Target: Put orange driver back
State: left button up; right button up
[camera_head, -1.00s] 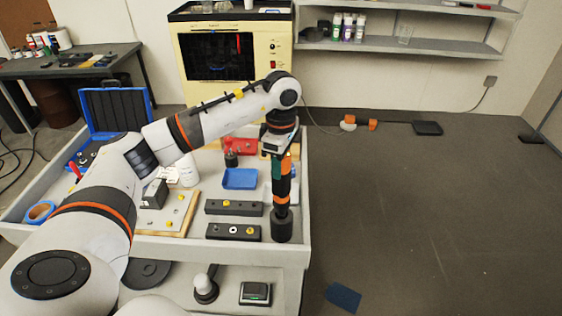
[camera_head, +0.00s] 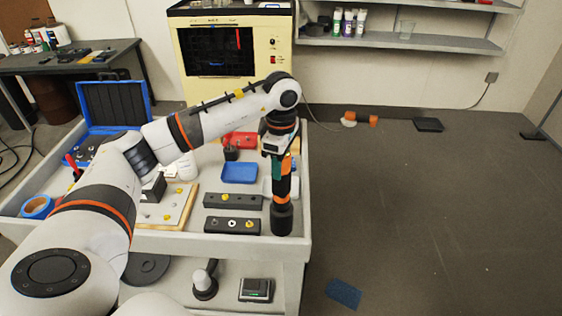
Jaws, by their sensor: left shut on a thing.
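The orange driver (camera_head: 282,188) stands upright at the right front of the grey cart top, an orange and black tool. Its lower end meets a dark cylindrical piece (camera_head: 281,221) near the cart's front right corner; I cannot tell whether that is a holder or part of the driver. My left gripper (camera_head: 278,160) points down from above and is shut around the driver's upper part, which the gripper partly hides. My right gripper is not in view.
Left of the driver are two dark bars with knobs (camera_head: 233,225), a blue tray (camera_head: 239,173) and a board (camera_head: 168,204). An open blue case (camera_head: 115,103) stands at the back left. The cart's raised rim (camera_head: 304,200) is close on the right.

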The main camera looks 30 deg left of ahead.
pick_arm(q)
jog(key=shift+f+b, duration=0.45)
dwell(0.3)
jog(key=o, duration=1.5)
jog(key=shift+c, duration=0.2)
